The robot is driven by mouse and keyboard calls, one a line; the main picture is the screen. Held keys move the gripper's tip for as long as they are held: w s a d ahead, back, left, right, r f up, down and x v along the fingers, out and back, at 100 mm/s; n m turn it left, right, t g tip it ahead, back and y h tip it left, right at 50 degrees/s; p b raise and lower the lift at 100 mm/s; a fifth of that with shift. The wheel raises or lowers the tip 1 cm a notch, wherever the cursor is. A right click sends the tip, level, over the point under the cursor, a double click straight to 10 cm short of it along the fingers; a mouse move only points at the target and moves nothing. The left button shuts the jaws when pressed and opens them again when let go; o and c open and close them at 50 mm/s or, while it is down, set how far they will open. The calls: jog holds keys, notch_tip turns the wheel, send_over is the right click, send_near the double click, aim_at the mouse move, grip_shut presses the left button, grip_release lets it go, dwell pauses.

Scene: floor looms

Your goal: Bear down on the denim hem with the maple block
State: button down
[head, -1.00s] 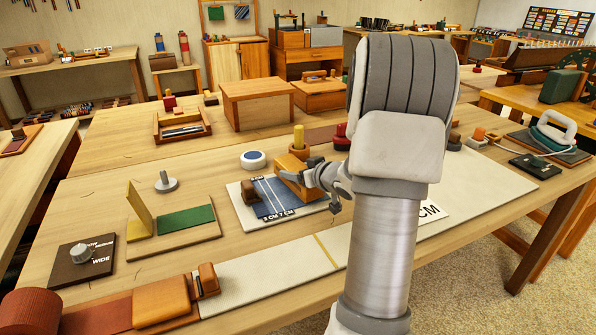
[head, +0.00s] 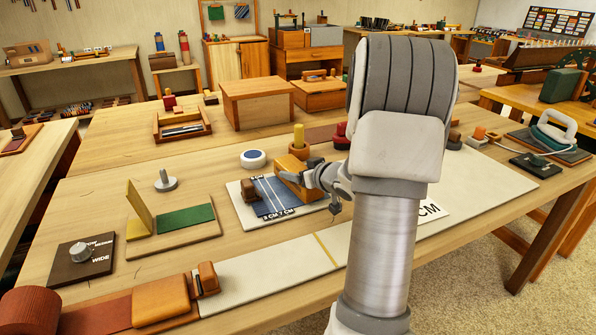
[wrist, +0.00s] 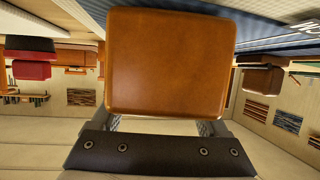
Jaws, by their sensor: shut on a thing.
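The maple block (head: 295,184), an orange-brown wooden block, is at the right end of the dark blue denim (head: 270,193). My gripper (head: 312,180) is shut on the block and reaches it from the right. In the wrist view the block (wrist: 165,60) fills the middle between the fingers. The denim lies flat on a white board marked in centimetres. The block hides part of the denim, and I cannot tell whether the two touch.
A brown block (head: 249,190) sits at the denim's left end. A yellow peg (head: 298,136) stands just behind the maple block. A white round tin (head: 253,158) is behind the board. A green pad (head: 185,218) lies to the left. Bare tabletop lies in between.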

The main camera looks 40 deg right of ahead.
jog(key=shift+s+a+f, duration=0.1)
jog(key=shift+f, duration=0.5)
dwell(1.6)
notch_tip(320, 180, up, 8)
jog(key=p, duration=0.7)
jog(key=shift+f, duration=0.2)
jog(key=shift+f, duration=0.1)
dwell(0.3)
